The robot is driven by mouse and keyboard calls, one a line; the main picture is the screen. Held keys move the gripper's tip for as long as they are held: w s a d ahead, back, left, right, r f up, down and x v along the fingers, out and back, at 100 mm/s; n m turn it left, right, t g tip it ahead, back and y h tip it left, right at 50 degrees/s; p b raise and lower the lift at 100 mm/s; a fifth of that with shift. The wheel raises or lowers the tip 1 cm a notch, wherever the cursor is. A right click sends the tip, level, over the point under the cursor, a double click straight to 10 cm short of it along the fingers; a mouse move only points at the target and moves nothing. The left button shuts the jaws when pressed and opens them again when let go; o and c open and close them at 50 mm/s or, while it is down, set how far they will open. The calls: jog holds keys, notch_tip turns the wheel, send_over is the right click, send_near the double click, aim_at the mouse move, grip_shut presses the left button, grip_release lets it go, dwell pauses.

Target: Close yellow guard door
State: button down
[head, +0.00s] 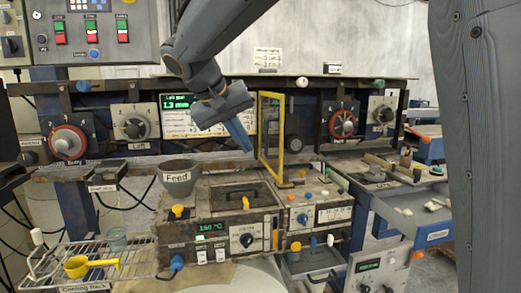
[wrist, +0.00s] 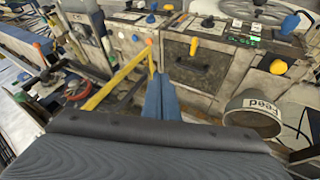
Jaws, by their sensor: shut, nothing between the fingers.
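The yellow guard door (head: 261,132) is an upright yellow frame with a clear pane. It stands swung out, seen nearly edge-on, at the middle of the machine, to the right of my gripper. My gripper (head: 246,146) has blue fingers that are shut and empty, pointing down just left of the door. In the wrist view the yellow frame (wrist: 115,80) runs diagonally just left of the shut fingers (wrist: 161,85). I cannot tell whether the fingers touch the frame.
Below the gripper is a heater unit with a handled lid (head: 240,190) and a Feed bowl (head: 179,172) at its left. A cooling rack (head: 85,262) with a yellow scoop is at lower left. Red-ringed dials (head: 68,142) line the back panel. A grey tray (head: 410,212) sits right.

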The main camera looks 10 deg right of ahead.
jog(key=w+d+f+p, duration=0.3)
jog(key=d+f+p, duration=0.1)
jog(key=d+f, duration=0.3)
jog(key=shift+w+d+f+p, duration=0.3)
jog(key=shift+d+p, duration=0.05)
jog(key=shift+d, duration=0.3)
